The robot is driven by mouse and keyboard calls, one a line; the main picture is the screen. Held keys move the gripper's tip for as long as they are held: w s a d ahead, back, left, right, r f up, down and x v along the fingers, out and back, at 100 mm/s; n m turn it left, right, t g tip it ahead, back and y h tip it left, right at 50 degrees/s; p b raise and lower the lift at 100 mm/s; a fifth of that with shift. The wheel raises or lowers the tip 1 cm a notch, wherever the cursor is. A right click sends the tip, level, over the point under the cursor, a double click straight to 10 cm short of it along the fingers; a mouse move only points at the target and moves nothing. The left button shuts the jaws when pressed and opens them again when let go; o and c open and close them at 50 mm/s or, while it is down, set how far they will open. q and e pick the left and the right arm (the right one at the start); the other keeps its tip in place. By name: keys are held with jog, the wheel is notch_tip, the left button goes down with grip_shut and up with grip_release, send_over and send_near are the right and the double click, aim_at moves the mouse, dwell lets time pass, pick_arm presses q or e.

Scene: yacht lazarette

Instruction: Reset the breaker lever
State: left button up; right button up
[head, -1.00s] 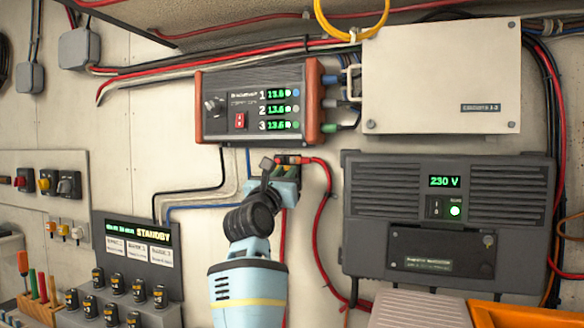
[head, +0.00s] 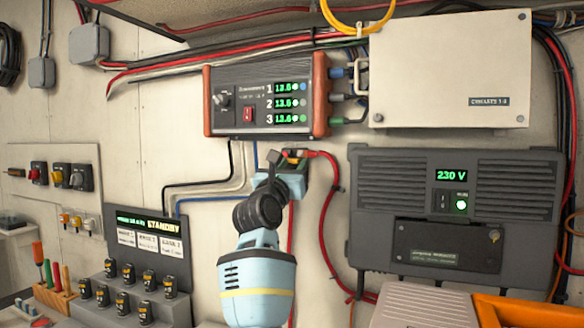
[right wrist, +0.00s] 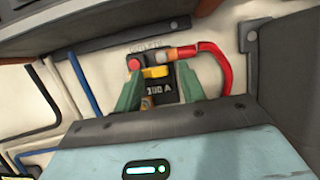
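The breaker (right wrist: 166,90) is a small black block marked 100 A on the white wall. In the right wrist view it has a yellow lever (right wrist: 155,72) and a red button (right wrist: 134,63). My right gripper (right wrist: 159,78) is open, with one green finger on each side of the lever. A gap shows between the lever and the right-hand finger; contact on the left is unclear. In the head view my right gripper (head: 292,166) covers most of the breaker, and only its top with the red cable end shows. My left gripper is not in view.
A charger box (head: 262,125) hangs just above the breaker. A dark grey inverter (head: 370,190) is to its right. A red cable (head: 326,205) loops down beside the gripper. A standby panel (head: 150,222) stands at lower left.

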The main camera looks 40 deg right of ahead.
jog(key=v, duration=0.7)
jog(key=shift+s+a, duration=0.2)
jog(key=shift+a, duration=0.15)
jog(key=shift+f, duration=0.15)
